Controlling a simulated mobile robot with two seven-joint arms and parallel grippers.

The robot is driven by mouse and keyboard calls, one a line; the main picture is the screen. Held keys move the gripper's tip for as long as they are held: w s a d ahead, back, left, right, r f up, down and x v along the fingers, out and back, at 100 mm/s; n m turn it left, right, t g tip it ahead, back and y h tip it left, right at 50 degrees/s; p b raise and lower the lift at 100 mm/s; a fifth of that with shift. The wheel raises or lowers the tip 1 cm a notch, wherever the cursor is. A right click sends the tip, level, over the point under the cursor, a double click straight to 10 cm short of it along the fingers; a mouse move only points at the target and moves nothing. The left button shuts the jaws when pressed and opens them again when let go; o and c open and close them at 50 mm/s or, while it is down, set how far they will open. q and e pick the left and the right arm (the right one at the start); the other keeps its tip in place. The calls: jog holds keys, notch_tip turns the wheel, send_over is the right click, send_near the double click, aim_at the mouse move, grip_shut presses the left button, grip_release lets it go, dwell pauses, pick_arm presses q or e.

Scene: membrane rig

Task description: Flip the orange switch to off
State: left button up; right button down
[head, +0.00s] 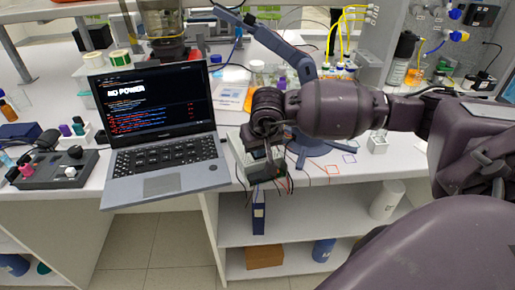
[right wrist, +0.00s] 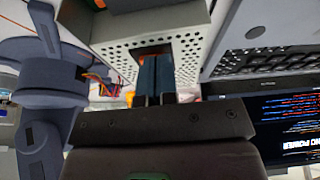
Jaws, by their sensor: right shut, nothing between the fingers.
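A light perforated metal box (right wrist: 188,50) is in front of my right gripper (right wrist: 155,65) in the right wrist view. The two dark blue fingers are together, with nothing between them, and their tips are at a dark opening in the box. A small orange-red bit (right wrist: 138,49) shows at the edge of this opening; the rest of the switch is hidden, so its position and any contact cannot be told. In the head view the box (head: 264,160) is at the table's front edge, partly behind my right gripper (head: 243,152). My left gripper is out of view.
A laptop (head: 160,130) reading "NO POWER" stands left of the box. A blue jointed arm (head: 285,45) rises behind it, and loose wires hang at the front edge. A control pad (head: 50,172) lies at far left. Shelves (head: 290,225) are below.

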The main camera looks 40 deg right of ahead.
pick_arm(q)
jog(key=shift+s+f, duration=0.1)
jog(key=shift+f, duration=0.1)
pick_arm(e)
jog(key=shift+s+f, duration=0.1)
jog(key=shift+f, duration=0.25)
jog(key=shift+w+d+r+b, duration=0.1)
jog(key=shift+w+r+b, duration=0.1)
jog(key=shift+w+b, duration=0.1)
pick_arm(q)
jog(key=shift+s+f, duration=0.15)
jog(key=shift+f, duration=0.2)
pick_arm(e)
jog(key=shift+w+d+r, duration=0.1)
jog(key=shift+w+r, duration=0.1)
jog(key=shift+w, duration=0.15)
